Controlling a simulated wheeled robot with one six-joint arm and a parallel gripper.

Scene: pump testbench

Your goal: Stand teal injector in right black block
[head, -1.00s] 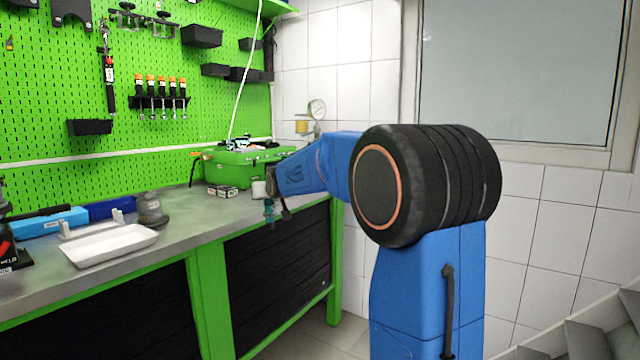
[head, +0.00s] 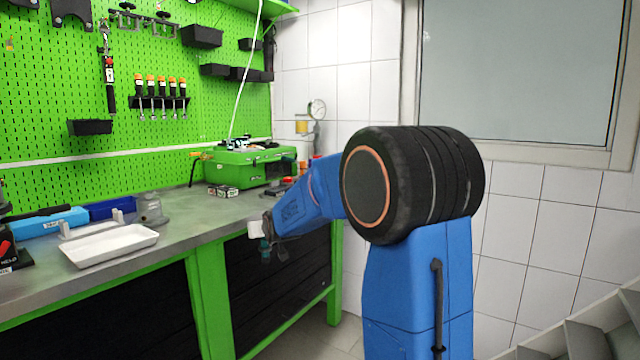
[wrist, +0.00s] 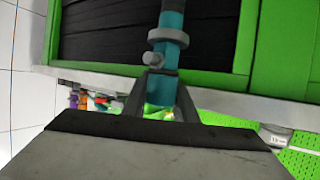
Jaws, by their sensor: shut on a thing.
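A teal injector (wrist: 168,52) with a grey collar is held between the two dark fingers of my gripper (wrist: 160,82) in the wrist view. In the head view my gripper (head: 262,236) is in front of the bench's front edge, and the teal injector (head: 265,252) hangs below it, clear of the worktop. Two small dark blocks with pale faces (head: 222,190) sit side by side on the bench, in front of the green case. I cannot tell whether they are the black blocks or see any holes in them.
A grey round part (head: 152,210) and a blue box lie at left. Dark drawers with green frames are below.

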